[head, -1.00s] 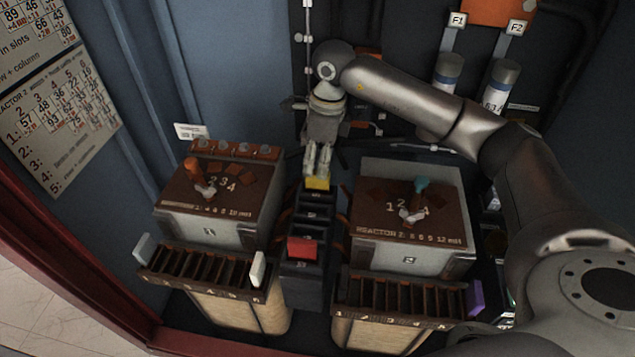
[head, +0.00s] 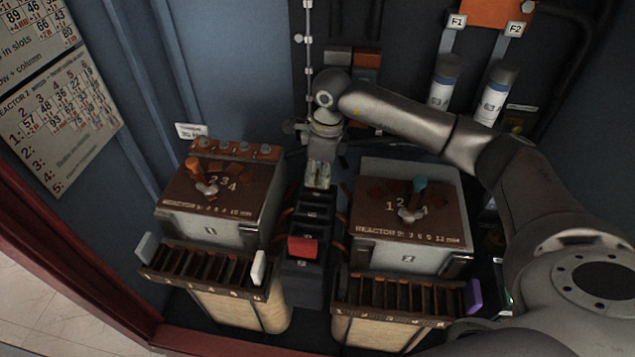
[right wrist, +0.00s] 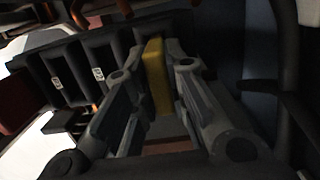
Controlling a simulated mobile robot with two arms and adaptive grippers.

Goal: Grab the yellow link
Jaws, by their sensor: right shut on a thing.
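The yellow link (right wrist: 156,78) is an upright slab between the fingers of my right gripper (head: 318,180) in the right wrist view. That gripper is shut on it, with one finger on each side. It points down at the far end of the black slotted rack (head: 312,226), between the two reactors. In the head view the fingers hide nearly all of the link. I cannot tell whether its lower end still sits in its slot. My left gripper is out of view.
A red link (head: 302,247) sits near the rack's front end. Left reactor (head: 228,230) and right reactor (head: 385,256) stand close on either side, with knobs on top and slotted trays in front. Two white-and-blue cylinders (head: 444,85) (head: 493,95) stand at the back right.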

